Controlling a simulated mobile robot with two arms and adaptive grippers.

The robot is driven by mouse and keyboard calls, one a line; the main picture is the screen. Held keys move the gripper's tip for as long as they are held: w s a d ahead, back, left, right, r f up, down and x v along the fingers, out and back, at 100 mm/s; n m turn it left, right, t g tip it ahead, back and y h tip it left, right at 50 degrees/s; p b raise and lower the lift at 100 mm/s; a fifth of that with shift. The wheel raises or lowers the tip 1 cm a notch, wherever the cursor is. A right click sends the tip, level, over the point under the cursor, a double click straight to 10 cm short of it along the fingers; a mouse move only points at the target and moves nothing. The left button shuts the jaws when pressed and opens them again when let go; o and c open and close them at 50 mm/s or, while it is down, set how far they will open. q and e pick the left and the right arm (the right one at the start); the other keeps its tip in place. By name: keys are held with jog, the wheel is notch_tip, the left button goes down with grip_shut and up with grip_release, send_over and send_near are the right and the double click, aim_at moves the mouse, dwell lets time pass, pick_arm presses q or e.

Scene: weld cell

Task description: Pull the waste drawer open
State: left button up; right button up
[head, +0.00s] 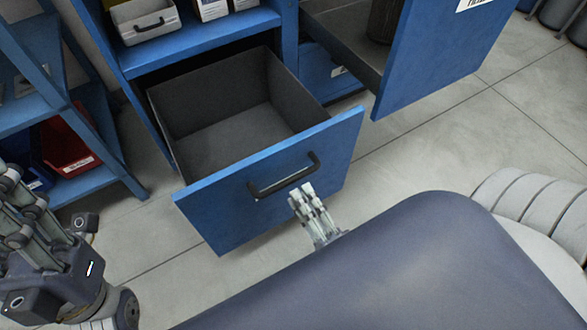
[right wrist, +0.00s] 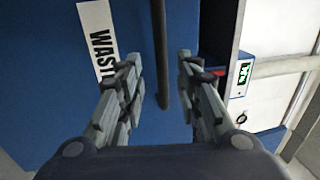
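The blue waste drawer (head: 285,195) stands well out from its cabinet in the head view, its grey inside (head: 225,125) empty. Its black bar handle (head: 270,186) is on the front. In the right wrist view, a white label (right wrist: 100,45) starting "WAST" is beside the dark handle (right wrist: 160,60). My right gripper (head: 302,188) is at the handle's right part. Its fingers (right wrist: 160,62) are apart, with the handle showing between them and no grip visible; contact is unclear. My left gripper (head: 22,185) is at the lower left, away from the drawer; its opening is unclear.
Another blue unit (head: 435,55) stands open at upper right with a dark cylinder (head: 385,18) inside. A shelf above the drawer holds a grey bin (head: 145,20). Blue shelving with a red bin (head: 65,145) is at left. Grey floor (head: 430,145) lies clear to the right.

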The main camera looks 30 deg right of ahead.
jog(key=s, duration=0.3)
jog(key=s+f, duration=0.1)
jog(key=s, duration=0.1)
jog(key=shift+s+d, duration=0.1)
jog(key=shift+s, duration=0.2)
